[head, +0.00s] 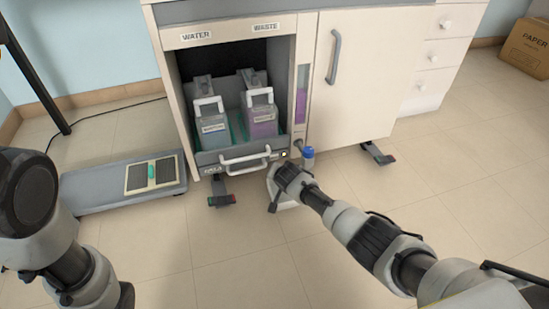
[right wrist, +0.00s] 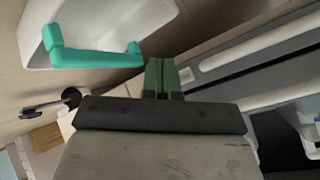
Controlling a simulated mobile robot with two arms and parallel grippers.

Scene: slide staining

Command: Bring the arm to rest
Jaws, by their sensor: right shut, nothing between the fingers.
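My right arm (head: 375,240) reaches in from the lower right to beside the front of the open cabinet. In the right wrist view its gripper (right wrist: 163,78) shows green fingertips, shut and empty. In the head view the fingers are hidden behind the wrist. A white container with a teal handle (right wrist: 95,58) is close to the fingers, at the upper left of the wrist view. My left arm (head: 65,265) is at the left edge of the head view, and its gripper is not visible.
A pull-out tray with a white handle (head: 245,158) holds a water container (head: 213,130) and a waste container (head: 262,122). A grey platform (head: 90,192) lies left.

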